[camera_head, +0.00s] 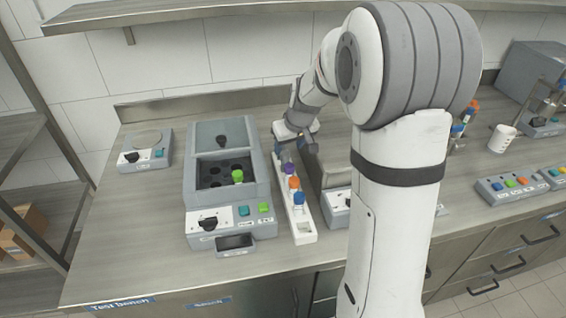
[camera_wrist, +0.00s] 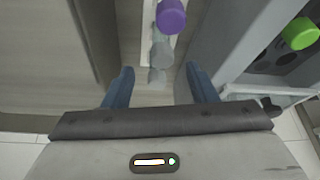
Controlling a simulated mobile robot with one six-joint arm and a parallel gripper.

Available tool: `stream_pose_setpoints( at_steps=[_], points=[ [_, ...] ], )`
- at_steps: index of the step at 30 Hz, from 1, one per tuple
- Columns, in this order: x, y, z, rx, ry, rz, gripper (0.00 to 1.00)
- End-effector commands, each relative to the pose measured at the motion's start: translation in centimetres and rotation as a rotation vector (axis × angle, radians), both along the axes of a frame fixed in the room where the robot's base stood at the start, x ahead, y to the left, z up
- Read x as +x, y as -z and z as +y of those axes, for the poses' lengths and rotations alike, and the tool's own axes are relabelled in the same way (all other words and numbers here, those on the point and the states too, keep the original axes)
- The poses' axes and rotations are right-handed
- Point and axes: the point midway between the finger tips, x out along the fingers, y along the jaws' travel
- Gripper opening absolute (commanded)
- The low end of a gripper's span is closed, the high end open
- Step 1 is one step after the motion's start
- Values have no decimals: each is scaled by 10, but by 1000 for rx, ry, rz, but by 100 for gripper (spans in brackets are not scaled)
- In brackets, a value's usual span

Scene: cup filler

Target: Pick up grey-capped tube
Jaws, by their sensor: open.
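The grey-capped tube (camera_wrist: 161,52) shows in the wrist view between and just beyond my open fingers, beside the purple-capped tube (camera_wrist: 171,16). My gripper (camera_wrist: 160,84) is open, with one finger on each side of the line of tubes. A smaller grey shape lies right below the grey cap; I cannot tell if it is the tube's body. In the head view my gripper (camera_head: 295,137) is over the far end of the white tube rack (camera_head: 304,238), and the grey cap is hidden or too small to make out there.
The rack also holds orange-capped (camera_head: 294,183) and blue-capped (camera_head: 299,198) tubes. Left of it stands a grey machine (camera_head: 222,133) with a green-capped tube (camera_head: 238,176) in its well. Another grey device (camera_head: 337,201) stands close on the right.

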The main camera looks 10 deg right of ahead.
Motion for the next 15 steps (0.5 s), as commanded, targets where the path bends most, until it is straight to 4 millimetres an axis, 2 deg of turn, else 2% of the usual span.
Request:
stream_pose_setpoints(
  at_steps=[10,15],
  points=[
    [13,44,7,0,-2,5,52],
    [19,56,8,1,0,1,52]
  ],
)
